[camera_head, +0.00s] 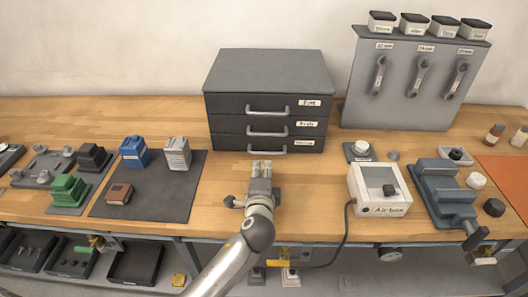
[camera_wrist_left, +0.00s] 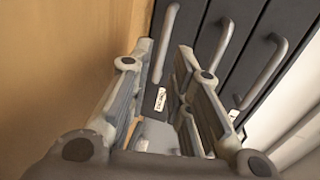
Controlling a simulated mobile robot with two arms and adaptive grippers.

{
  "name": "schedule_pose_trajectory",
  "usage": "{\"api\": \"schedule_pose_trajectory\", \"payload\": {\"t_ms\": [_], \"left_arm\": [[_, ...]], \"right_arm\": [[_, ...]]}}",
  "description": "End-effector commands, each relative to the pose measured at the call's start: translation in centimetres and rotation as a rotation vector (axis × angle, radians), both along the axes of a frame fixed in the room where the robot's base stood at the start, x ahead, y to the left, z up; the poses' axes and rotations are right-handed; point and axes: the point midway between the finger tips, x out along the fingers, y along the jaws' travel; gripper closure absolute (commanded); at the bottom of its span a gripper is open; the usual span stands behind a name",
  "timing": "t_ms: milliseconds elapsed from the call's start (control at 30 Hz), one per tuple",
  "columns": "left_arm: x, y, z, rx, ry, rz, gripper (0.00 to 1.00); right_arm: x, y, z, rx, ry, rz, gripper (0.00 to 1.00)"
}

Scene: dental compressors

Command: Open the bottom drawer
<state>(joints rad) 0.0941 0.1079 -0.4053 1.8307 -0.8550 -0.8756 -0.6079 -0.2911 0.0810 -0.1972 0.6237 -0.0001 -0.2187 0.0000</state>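The dark grey cabinet (camera_head: 268,75) on the workbench has three stacked drawers, all shut. The bottom drawer (camera_head: 228,143) has a light grey bar handle (camera_head: 267,150) and a white label. My left gripper (camera_head: 261,164) is just in front of this handle, above the bench. In the left wrist view the bottom drawer's handle (camera_wrist_left: 165,42) appears between the two spread fingertips of my left gripper (camera_wrist_left: 164,52). The fingers are open and not closed on the bar. Whether they touch it, I cannot tell. My right gripper is not in view.
A dark mat (camera_head: 150,205) with small blocks lies left of my left arm. A white box (camera_head: 379,189) with a cable and a grey vise (camera_head: 443,195) stand to the right. A tool panel (camera_head: 412,80) is behind them. Bench space before the cabinet is mostly clear.

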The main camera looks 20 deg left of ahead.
Motion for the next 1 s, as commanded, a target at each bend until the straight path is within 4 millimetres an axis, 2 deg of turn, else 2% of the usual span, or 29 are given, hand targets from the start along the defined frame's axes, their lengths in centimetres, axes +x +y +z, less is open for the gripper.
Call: {"api": "schedule_pose_trajectory", "payload": {"t_ms": [167, 367, 600, 733, 1000], "left_arm": [[2.0, 0.6, -0.2, 0.003, -0.002, 0.001, 0.81], [5.2, 1.6, -0.9, 0.0, -0.001, 0.001, 0.81], [8.3, 2.4, -1.8, 0.001, -0.001, 0.0, 0.81], [9.3, 2.7, -2.0, -0.001, -0.001, 0.0, 0.81], [9.9, 2.8, -2.1, -0.001, 0.0, -0.001, 0.81]], "right_arm": [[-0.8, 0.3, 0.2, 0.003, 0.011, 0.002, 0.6], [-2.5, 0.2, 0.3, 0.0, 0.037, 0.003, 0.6], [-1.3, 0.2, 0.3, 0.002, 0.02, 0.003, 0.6], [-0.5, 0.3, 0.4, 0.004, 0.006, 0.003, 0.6], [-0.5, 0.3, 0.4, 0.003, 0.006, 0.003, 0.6]]}}
